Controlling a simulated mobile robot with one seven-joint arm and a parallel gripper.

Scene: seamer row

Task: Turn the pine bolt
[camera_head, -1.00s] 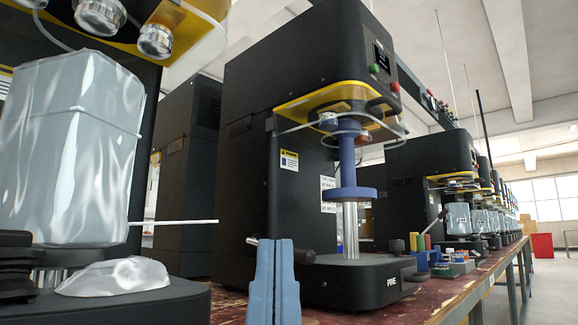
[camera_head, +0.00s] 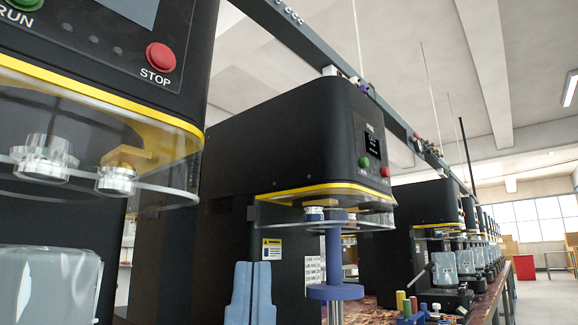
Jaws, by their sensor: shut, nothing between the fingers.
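The middle black machine (camera_head: 290,150) is the one whose base bore the word PINE a second ago; that base is now below the picture. It has a screen, a green and a red button, a yellow-edged clear guard (camera_head: 325,222) and a blue spindle with a disc (camera_head: 335,291). I cannot make out a bolt on it in this view. My gripper (camera_head: 251,266) points up at the bottom centre, its two pale blue fingers shut together with nothing between them. It appears in front of the machine's lower left side, left of the spindle; touching cannot be told.
A nearer machine fills the left, with a red STOP button (camera_head: 161,57), a clear guard and a glassy container (camera_head: 45,287). More machines (camera_head: 428,220) recede to the right along the bench. Small coloured pieces (camera_head: 405,305) lie on the bench. A red bin (camera_head: 524,268) stands beyond; floor at right looks clear.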

